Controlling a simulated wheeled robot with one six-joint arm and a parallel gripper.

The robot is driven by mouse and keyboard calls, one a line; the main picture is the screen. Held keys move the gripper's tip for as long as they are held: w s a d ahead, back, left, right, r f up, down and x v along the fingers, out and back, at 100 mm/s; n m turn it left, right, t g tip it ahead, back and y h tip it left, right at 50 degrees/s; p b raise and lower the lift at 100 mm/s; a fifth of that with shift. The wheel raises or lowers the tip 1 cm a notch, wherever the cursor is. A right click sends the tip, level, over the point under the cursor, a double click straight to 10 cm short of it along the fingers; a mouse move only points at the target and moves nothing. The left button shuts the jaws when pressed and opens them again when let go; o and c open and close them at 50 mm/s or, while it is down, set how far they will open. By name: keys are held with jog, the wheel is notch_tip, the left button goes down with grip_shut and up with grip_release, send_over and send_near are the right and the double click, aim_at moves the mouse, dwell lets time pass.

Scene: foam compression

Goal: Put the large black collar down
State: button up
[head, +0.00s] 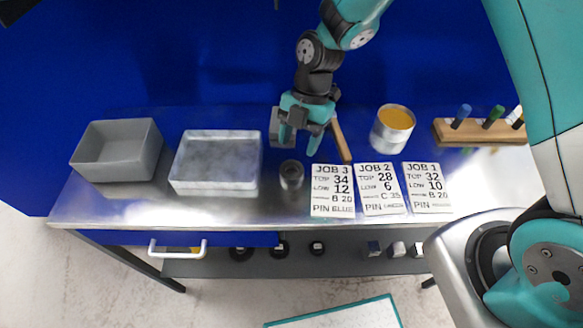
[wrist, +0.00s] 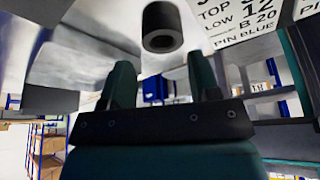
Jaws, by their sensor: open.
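A dark hollow cylinder, which looks like the large black collar (head: 291,175), stands upright on the metal bench, left of the JOB 3 card. It also shows in the wrist view (wrist: 161,27), beyond the fingertips, its round bore visible. My gripper (head: 299,147) is open, its teal fingers pointing down just behind the collar in the head view. In the wrist view the two fingers (wrist: 162,75) stand apart with nothing between them. The collar appears clear of both fingers.
A grey bin (head: 118,150) and a marble-patterned tray (head: 216,162) stand left. JOB cards (head: 380,189) lie right of the collar. A wooden-handled tool (head: 341,138), a can (head: 392,128) and a peg block (head: 480,132) are behind. Black rings (head: 281,248) sit on the lower shelf.

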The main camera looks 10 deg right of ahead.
aim_at(291, 175)
jog(key=shift+p+x, duration=0.95)
jog(key=shift+x, duration=2)
jog(key=shift+s, duration=0.1)
jog(key=shift+c, duration=0.2)
jog(key=c, duration=0.6)
jog(key=shift+r, duration=0.1)
